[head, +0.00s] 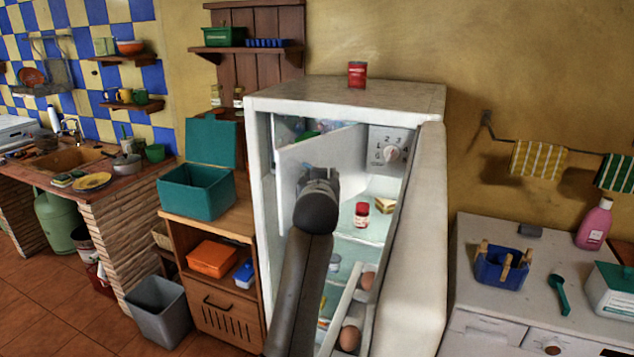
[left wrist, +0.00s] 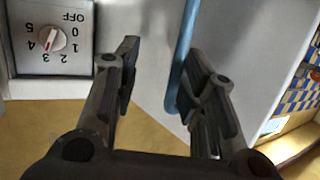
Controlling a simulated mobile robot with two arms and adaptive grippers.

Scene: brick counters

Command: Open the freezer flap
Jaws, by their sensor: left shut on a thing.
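The white fridge (head: 259,170) stands with its main door (head: 412,270) wide open to the right. The white freezer flap (head: 322,147) at the top inside stands ajar, with frozen-compartment contents (head: 290,128) showing behind and above it. My left gripper (head: 318,178) is at the flap's front; my arm hides its fingertips and the flap's lower part. In the left wrist view, the left gripper (left wrist: 160,85) has its fingers on either side of a blue strip (left wrist: 180,60) along the pale flap (left wrist: 240,40), and is shut on it. My right gripper is not in view.
A dial (head: 391,154) sits right of the flap. Below are a red-lidded jar (head: 361,213), cheese (head: 385,205) and door-shelf eggs (head: 349,338). A wooden cabinet (head: 235,219) is close on the left, a white counter (head: 500,312) on the right.

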